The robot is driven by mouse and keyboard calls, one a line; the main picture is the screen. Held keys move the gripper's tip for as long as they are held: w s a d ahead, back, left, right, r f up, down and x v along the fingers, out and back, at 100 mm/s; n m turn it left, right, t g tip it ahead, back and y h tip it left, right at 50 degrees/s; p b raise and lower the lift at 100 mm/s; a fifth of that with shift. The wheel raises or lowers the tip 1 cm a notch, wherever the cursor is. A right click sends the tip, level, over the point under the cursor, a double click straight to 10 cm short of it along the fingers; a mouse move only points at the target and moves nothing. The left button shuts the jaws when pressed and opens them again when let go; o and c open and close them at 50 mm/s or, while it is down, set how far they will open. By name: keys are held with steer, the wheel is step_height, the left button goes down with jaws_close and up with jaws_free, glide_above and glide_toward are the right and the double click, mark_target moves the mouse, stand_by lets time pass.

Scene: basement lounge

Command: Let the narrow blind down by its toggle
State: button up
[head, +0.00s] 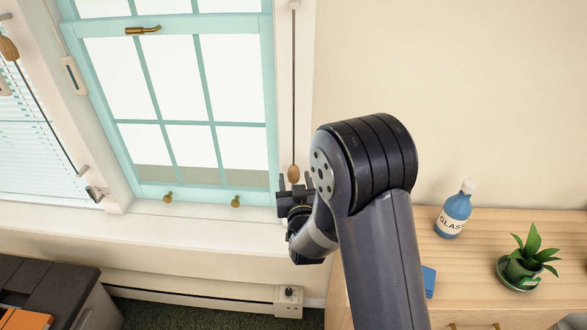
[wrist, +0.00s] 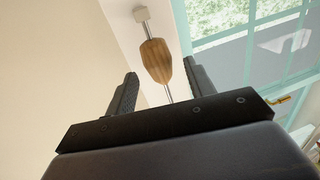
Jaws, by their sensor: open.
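A wooden toggle (head: 293,173) hangs on a dark cord (head: 294,90) on the white trim right of the teal window. In the wrist view the toggle (wrist: 156,60) shows between my fingers, with a gap on each side. My gripper (head: 294,184) is open around or just below it; its exact depth is hard to tell. A slatted blind (head: 35,150) covers the window at the far left, with another wooden toggle (head: 8,48) on a cord there. No blind shows over the visible part of the teal window (head: 190,90).
The window sill (head: 190,218) runs below my gripper. A wooden cabinet (head: 480,255) at right bears a blue bottle (head: 454,213), a potted plant (head: 525,262) and a blue item (head: 429,280). A baseboard heater (head: 200,295) lies low. The wall at upper right is bare.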

mark_target(294, 176)
steer(key=shift+w+a+p, duration=0.15)
steer(key=shift+w, duration=0.8)
steer(key=shift+w+a+p, duration=0.15)
steer(key=shift+w, duration=0.8)
jaws_close()
